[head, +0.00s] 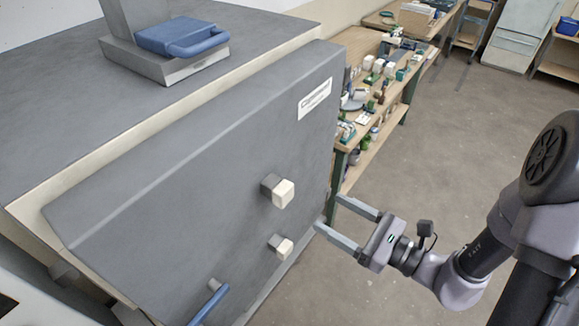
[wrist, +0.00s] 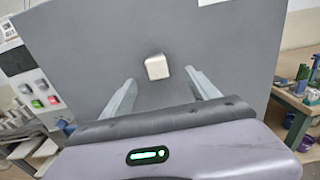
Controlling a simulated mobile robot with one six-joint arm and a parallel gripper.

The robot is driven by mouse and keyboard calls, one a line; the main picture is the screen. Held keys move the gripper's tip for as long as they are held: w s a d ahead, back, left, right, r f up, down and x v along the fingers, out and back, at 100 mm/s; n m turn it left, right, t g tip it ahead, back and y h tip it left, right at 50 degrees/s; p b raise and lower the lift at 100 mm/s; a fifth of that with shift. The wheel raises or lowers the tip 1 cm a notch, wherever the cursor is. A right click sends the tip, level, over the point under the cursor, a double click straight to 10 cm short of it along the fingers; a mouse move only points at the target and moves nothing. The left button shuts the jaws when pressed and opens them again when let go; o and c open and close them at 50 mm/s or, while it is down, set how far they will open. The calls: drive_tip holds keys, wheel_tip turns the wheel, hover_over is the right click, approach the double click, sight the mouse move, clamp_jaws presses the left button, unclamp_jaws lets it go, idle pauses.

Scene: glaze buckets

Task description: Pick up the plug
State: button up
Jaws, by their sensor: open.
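Two pale, block-shaped plugs stick out of the front of a large grey kiln-like cabinet in the head view, an upper plug (head: 285,194) and a lower plug (head: 285,249). My gripper (head: 329,212) is open and empty, to the right of both plugs and apart from them, with its fingers pointing at the grey front. In the wrist view one pale plug (wrist: 157,67) shows on the grey panel, roughly between and beyond the open fingertips of my gripper (wrist: 160,78). I cannot tell for sure which of the two it is.
The grey front panel (head: 190,165) has a blue handle (head: 209,302) low down. Another blue handle (head: 183,37) is on top. A cluttered workbench (head: 362,135) stands behind, to the right. A control panel with buttons (wrist: 37,103) shows left in the wrist view.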

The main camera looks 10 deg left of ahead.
sight(288, 191)
drive_tip(key=x, duration=0.8)
drive_tip(key=shift+s+a, duration=0.2)
drive_tip(key=x, duration=0.5)
drive_tip(key=shift+s+a+r+p, duration=0.2)
drive_tip(key=shift+a+p, duration=0.1)
drive_tip(key=shift+a, duration=0.2)
drive_tip(key=shift+d, duration=0.2)
clamp_jaws()
drive_tip(key=shift+r, duration=0.15)
drive_tip(key=v, duration=1.8)
drive_tip(key=shift+w, duration=0.1)
drive_tip(key=v, duration=0.8)
drive_tip(key=shift+d, duration=0.25)
